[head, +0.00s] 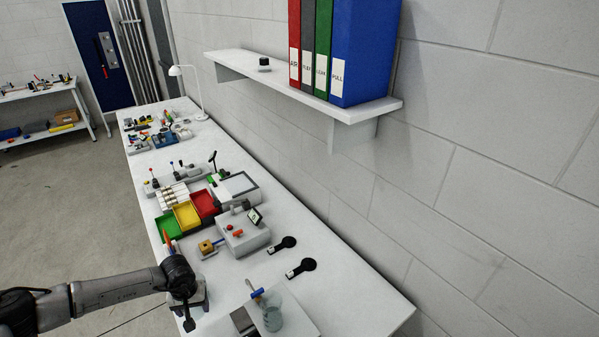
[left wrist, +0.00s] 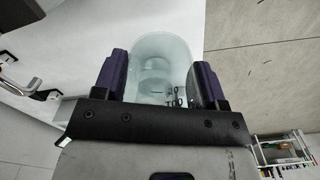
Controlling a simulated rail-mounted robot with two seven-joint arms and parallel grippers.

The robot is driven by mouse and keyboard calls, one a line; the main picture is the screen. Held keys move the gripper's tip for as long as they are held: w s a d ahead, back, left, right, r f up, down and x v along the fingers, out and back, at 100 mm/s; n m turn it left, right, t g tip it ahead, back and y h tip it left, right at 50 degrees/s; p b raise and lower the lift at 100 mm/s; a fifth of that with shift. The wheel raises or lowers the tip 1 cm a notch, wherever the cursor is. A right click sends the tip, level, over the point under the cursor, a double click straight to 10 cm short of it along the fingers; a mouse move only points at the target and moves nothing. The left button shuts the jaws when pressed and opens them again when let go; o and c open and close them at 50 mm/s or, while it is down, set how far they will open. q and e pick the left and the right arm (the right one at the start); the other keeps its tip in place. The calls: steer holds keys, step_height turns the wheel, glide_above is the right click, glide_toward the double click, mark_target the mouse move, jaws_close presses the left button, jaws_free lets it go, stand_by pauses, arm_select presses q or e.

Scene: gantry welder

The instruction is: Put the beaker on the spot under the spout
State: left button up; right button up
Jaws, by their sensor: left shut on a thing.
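In the left wrist view a clear glass beaker (left wrist: 160,52) sits between the two dark fingers of my left gripper (left wrist: 159,78), which is shut on it. In the head view my left gripper (head: 184,292) is at the near left edge of the bench, and its hand hides the beaker there. To its right, near the bottom of the picture, is a clear glass vessel (head: 270,318) with a blue tap-like part (head: 257,293) beside its top. The spot under the spout cannot be made out. My right gripper is not in view.
The white bench (head: 340,290) runs away from me along the wall. Red (head: 203,204), yellow and green bins and a grey device (head: 242,234) stand beyond the gripper. Two black round-headed items (head: 301,267) lie near the wall. A shelf (head: 300,93) with binders hangs above.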

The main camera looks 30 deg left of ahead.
arm_select(q)
steer(key=s+d+r+m, duration=0.3)
steer(key=s+d+r, duration=0.1)
steer(key=s+d, duration=0.4)
steer(key=w+d+r+m, duration=0.3)
steer(key=w+d+r, duration=0.4)
steer(key=d+r, duration=0.4)
steer(key=w+d+r+m, duration=0.2)
steer(key=w+d+r, duration=0.5)
steer(key=d+r, duration=0.45)
steer(key=s+r+p, duration=0.4)
steer(key=r+p, duration=0.4)
steer(key=p, duration=0.2)
steer(key=s+a+r+p, duration=0.1)
steer(key=s+r+p, duration=0.3)
steer(key=r+p, duration=0.5)
steer(key=shift+s+r+p, duration=0.2)
steer(key=shift+r+p, duration=0.1)
steer(key=shift+p, duration=0.2)
